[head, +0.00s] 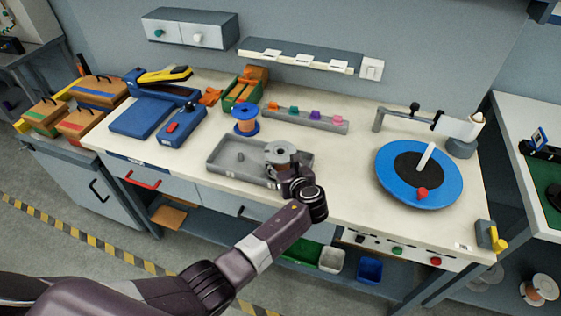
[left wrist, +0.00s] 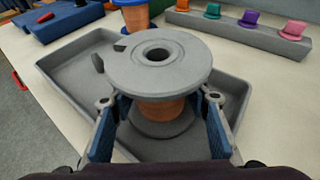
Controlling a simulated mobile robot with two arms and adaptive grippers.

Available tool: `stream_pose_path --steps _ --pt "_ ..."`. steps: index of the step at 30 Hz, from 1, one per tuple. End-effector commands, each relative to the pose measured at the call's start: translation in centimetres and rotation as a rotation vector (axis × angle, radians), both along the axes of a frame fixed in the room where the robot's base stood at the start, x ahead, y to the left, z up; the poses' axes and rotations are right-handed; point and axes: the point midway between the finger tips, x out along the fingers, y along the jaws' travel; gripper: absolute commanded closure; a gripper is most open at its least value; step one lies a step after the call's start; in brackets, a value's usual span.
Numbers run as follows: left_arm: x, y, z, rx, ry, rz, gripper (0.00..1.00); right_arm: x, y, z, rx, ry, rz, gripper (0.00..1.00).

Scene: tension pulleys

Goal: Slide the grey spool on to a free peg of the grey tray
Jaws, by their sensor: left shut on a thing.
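The grey spool (head: 281,150) has grey flanges and a copper-coloured core; it also shows in the left wrist view (left wrist: 160,65). My left gripper (head: 288,168) is shut on it, its blue pads (left wrist: 159,101) on either side of the core. The spool is upright over the right part of the grey tray (head: 222,171), whose walls also show in the left wrist view (left wrist: 75,75). A bare peg (head: 240,156) stands in the tray's left part and shows left of the spool in the wrist view (left wrist: 97,63). Whether a peg is under the spool is hidden.
A blue-flanged copper spool (head: 245,118) stands just behind the tray. A grey rack with coloured pieces (head: 305,118) lies behind to the right. A blue turntable (head: 440,190) is at the right, a blue device (head: 150,115) at the left. Bench between tray and turntable is clear.

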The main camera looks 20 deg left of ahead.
Motion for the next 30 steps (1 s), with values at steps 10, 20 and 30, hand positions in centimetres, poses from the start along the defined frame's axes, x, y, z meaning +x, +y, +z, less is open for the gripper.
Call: stream_pose_path --steps 10,20,30 --pt "-0.18 0.0 -0.33 -0.001 0.006 0.001 1.0 0.0 0.01 -0.01 0.0 0.0 0.0 0.6" --pt "-0.31 0.0 -0.74 -0.003 0.011 0.002 1.0 -0.01 0.02 -0.09 0.0 0.0 0.0 0.6" --pt "-0.24 0.01 -0.62 -0.001 0.009 0.002 0.37 0.0 0.03 -0.09 0.0 0.0 0.0 0.6"
